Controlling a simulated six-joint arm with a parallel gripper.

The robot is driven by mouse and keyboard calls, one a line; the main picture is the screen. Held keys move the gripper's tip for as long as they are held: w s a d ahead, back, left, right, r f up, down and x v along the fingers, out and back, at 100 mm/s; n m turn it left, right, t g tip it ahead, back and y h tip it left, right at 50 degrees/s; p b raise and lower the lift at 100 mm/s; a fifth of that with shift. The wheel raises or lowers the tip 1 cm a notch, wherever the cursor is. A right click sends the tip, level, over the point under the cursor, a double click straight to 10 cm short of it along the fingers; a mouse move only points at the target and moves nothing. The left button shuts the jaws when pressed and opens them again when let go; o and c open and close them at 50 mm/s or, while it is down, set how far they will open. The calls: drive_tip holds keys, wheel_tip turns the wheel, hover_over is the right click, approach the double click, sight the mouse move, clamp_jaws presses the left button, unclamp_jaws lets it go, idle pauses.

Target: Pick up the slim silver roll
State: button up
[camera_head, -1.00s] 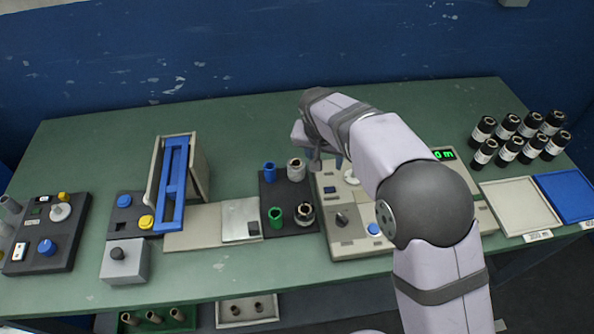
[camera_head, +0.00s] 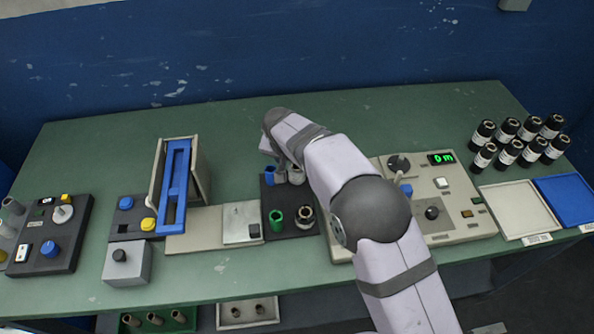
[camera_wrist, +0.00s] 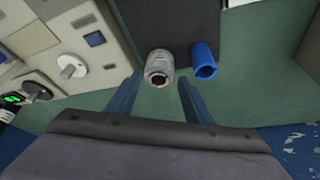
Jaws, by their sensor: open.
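The slim silver roll (camera_wrist: 159,66) stands upright on the dark mat in the wrist view, its open end facing the camera. It shows partly in the head view (camera_head: 297,177), beside my arm. My gripper (camera_wrist: 159,84) is open and empty, with its two blue fingers on either side of the silver roll's near end in the picture. How far above the roll the fingertips are, I cannot tell. In the head view my gripper (camera_head: 274,160) is over the back of the mat, partly hidden by my arm.
A blue roll (camera_wrist: 204,60) stands close by the silver one, just outside the right finger in the wrist view. A green roll (camera_head: 276,217) and a wider dark-and-silver roll (camera_head: 305,217) stand at the mat's front. A control panel (camera_head: 455,200) lies to the right.

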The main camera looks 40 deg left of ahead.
sight(297, 169)
drive_tip(key=shift+p+x, duration=0.9)
drive_tip(key=shift+x, duration=1.4)
drive_tip(key=shift+s+d, duration=0.1)
drive_tip(key=c, duration=0.9)
drive_tip(key=shift+o, duration=0.2)
wheel_tip(297, 169, up, 10)
drive_tip(key=b, duration=0.2)
drive_tip(key=shift+b, duration=0.4)
drive_tip(key=shift+d+r, duration=0.15)
drive_tip(key=w+d+r+m+p, duration=0.2)
drive_tip(key=w+d+p, duration=0.4)
drive_tip(key=w+d, duration=0.3)
drive_tip(key=w+d+r+m+h+p, duration=0.1)
drive_tip(key=w+d+p, duration=0.4)
drive_tip(key=w+d, duration=0.5)
drive_tip(key=shift+w+d+r+m+h+p, duration=0.35)
drive_tip(key=shift+d+r+m, duration=0.15)
drive_tip(key=shift+d, duration=1.3)
